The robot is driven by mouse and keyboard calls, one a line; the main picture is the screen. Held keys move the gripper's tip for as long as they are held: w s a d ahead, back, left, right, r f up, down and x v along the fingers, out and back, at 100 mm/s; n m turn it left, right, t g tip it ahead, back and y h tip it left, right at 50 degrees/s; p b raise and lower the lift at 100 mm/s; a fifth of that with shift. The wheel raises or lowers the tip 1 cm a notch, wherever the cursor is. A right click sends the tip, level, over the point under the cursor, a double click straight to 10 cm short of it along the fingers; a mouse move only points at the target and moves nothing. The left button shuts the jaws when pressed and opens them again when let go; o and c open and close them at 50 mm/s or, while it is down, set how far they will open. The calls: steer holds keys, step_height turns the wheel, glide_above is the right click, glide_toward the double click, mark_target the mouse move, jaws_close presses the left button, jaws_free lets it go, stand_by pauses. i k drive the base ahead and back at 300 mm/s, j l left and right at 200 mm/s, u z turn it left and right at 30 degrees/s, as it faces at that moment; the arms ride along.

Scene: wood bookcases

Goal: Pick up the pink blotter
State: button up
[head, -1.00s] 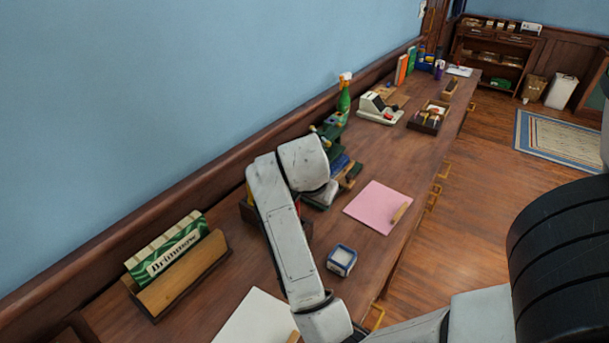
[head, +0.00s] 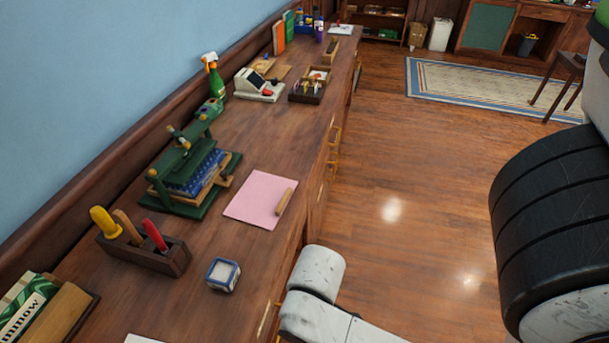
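The pink blotter (head: 254,199) lies flat on the long wooden counter, near its front edge. A small wooden stick-like piece (head: 284,201) lies on its right part. My arm shows as white links at the bottom of the head view, below and right of the blotter and over the floor side of the counter edge. The end of my arm with the gripper is not visible, so its fingers cannot be judged.
Left of the blotter stands a green press (head: 190,174). A blue-and-white square box (head: 223,274) and a wooden tool holder (head: 145,250) stand nearer. A tray (head: 307,90) and a white machine (head: 259,86) stand farther back.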

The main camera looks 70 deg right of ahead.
mark_target(261, 200)
steer(key=i+j+z, duration=0.15)
steer(key=j+z, duration=0.15)
steer(key=z, duration=0.15)
steer(key=i+j+z, duration=0.1)
steer(key=j+z, duration=0.6)
steer(key=z, duration=0.25)
steer(key=i, duration=0.05)
